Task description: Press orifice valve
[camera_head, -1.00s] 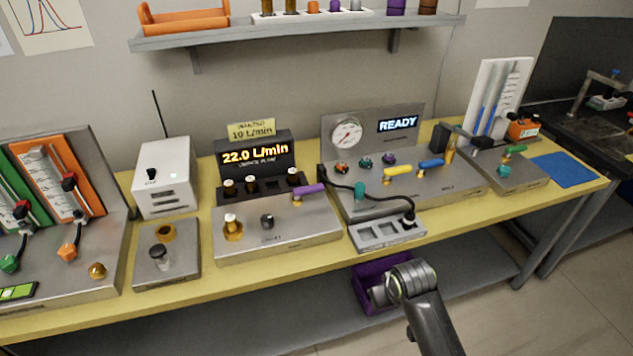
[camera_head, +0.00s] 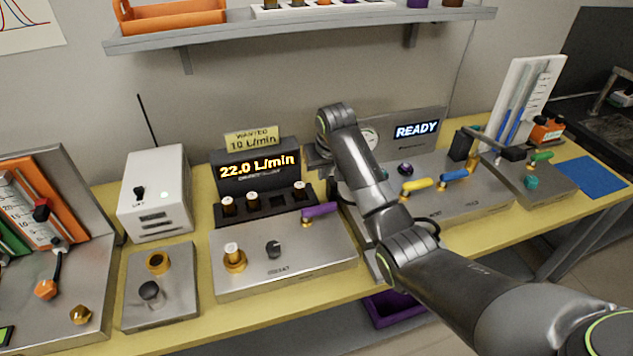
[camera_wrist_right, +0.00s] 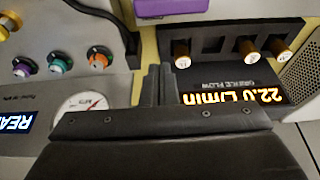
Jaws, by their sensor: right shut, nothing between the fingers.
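The orifice flow unit (camera_head: 285,262) is a metal box with a dark display (camera_head: 258,170) reading 22.0 L/min. A purple-handled valve (camera_head: 320,209) sits at its right rear; the purple handle also shows at the top of the right wrist view (camera_wrist_right: 172,8). My right arm reaches in from the lower right, passing right of this handle. My right gripper's fingers (camera_wrist_right: 160,75) are shut and empty, between the display and the round gauge, apart from the purple handle. In the head view the fingers are hard to make out behind my arm. My left gripper is out of view.
Several dark-and-white plugs (camera_head: 253,201) stand in a rack before the display. The READY panel (camera_head: 417,131) and its yellow handle (camera_head: 417,184) lie to the right, partly covered by my arm. The gauge (camera_wrist_right: 88,112) is close to the fingers. A shelf (camera_head: 300,28) hangs above.

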